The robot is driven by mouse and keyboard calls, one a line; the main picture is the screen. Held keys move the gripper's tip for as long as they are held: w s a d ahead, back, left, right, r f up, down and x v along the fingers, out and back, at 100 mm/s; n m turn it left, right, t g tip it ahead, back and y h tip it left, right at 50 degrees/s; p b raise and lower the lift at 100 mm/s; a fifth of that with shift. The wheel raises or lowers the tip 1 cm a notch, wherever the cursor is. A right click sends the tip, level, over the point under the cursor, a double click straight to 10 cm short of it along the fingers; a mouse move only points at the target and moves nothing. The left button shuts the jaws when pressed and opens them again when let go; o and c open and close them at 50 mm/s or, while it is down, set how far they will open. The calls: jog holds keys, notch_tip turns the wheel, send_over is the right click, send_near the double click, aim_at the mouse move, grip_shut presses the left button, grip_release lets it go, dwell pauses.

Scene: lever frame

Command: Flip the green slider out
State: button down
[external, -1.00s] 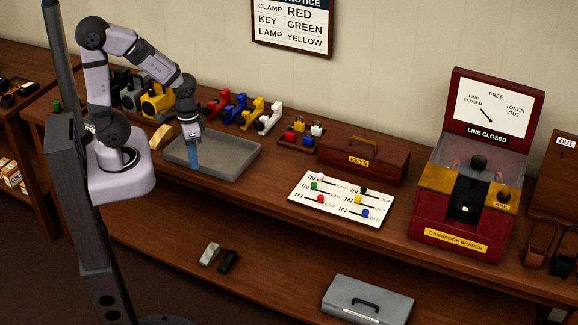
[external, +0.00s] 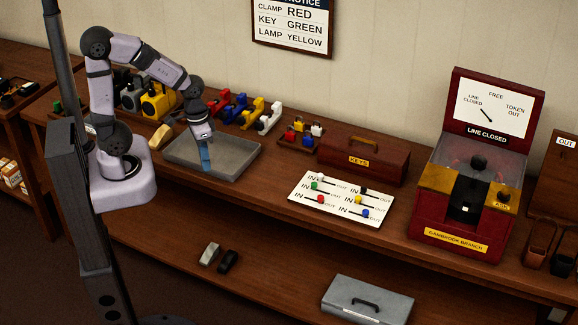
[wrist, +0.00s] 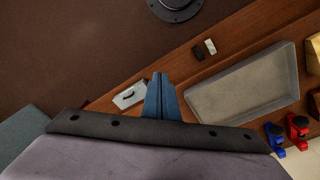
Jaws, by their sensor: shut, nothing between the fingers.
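The green slider (external: 314,186) is a small knob on the white board (external: 299,213). It sits at the left part of its slot, by an IN label. White, black, yellow, red and blue knobs share the board. My gripper (external: 206,170) is shut and empty, pointing down over the grey tray (external: 232,175), well to the left of the board. In the wrist view its blue fingers (wrist: 160,76) are together. I cannot make out the board or the green slider in the wrist view.
The dark red KEYS box (external: 365,160) stands behind the board. The red token machine (external: 455,234) stands to its right. Colored clamps (external: 252,112) line the back of the bench. The bench between tray and board looks clear.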

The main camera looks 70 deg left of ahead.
aim_at(314, 186)
jog(key=w+a+f+n+t+h+b, duration=0.1)
jog(key=w+a+f+t+b, duration=0.1)
jog(key=w+b, duration=0.9)
jog(key=w+a+f+n+t+h+b, duration=0.1)
jog(key=w+t+b, duration=0.3)
jog(key=w+b, duration=0.7)
jog(key=shift+w+a+f+n+h, duration=0.3)
jog(key=shift+w+a+f+n, duration=0.35)
jog(key=shift+n, duration=0.15)
jog(key=x, duration=1)
jog(key=shift+w+d+f, duration=0.1)
jog(key=shift+d, duration=0.1)
jog(key=d, duration=0.1)
jog(key=w+d+p, duration=0.1)
jog(key=shift+w+d+r, duration=0.15)
jog(key=shift+d+r, duration=0.1)
jog(key=shift+d, duration=0.1)
jog(key=shift+w+d, duration=0.2)
jog(key=shift+d, duration=0.15)
